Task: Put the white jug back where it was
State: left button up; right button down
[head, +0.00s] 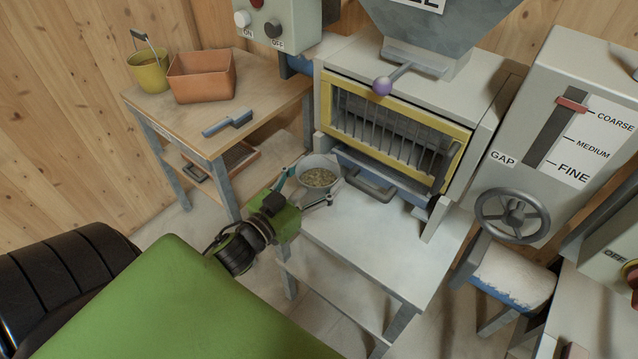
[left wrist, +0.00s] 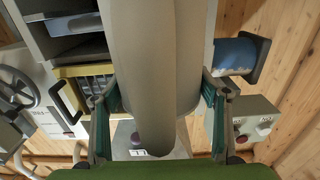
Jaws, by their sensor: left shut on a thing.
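The white jug (head: 319,163) looks pale grey and holds grain-like feed (head: 318,178). In the head view it is at the left end of the pale table (head: 375,250) in front of the mixer. My left gripper (head: 308,193) is shut on it, with one finger on each side. In the left wrist view the jug's body (left wrist: 190,60) fills the middle between the teal finger pads of my left gripper (left wrist: 161,105). The jug's underside is hidden, so I cannot tell whether it touches the table. My right gripper is out of view.
A wooden bench (head: 175,125) at the left bears a yellow bucket (head: 150,76), an orange tub (head: 202,80) and a blue-grey tool (head: 228,124). The mixer's barred yellow frame (head: 385,90) stands behind the table. A handwheel (head: 512,215) is at the right. The table's middle is clear.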

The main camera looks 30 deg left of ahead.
pick_arm(q)
jog(key=shift+w+a+f, duration=0.2)
jog(key=shift+w+f, duration=0.25)
jog(key=shift+f, duration=0.05)
jog(key=shift+w+a+f, duration=0.15)
jog(key=shift+w+f, duration=0.25)
jog(key=shift+f, duration=0.1)
jog(key=f, duration=0.3)
jog(key=shift+w+a, duration=0.15)
jog(key=shift+w, duration=0.1)
jog(key=shift+f, duration=0.3)
jog(key=shift+f, duration=0.1)
jog(key=o, duration=1.4)
jog(key=shift+s+f, duration=0.1)
jog(key=shift+o, duration=0.3)
jog(key=shift+r, duration=0.2)
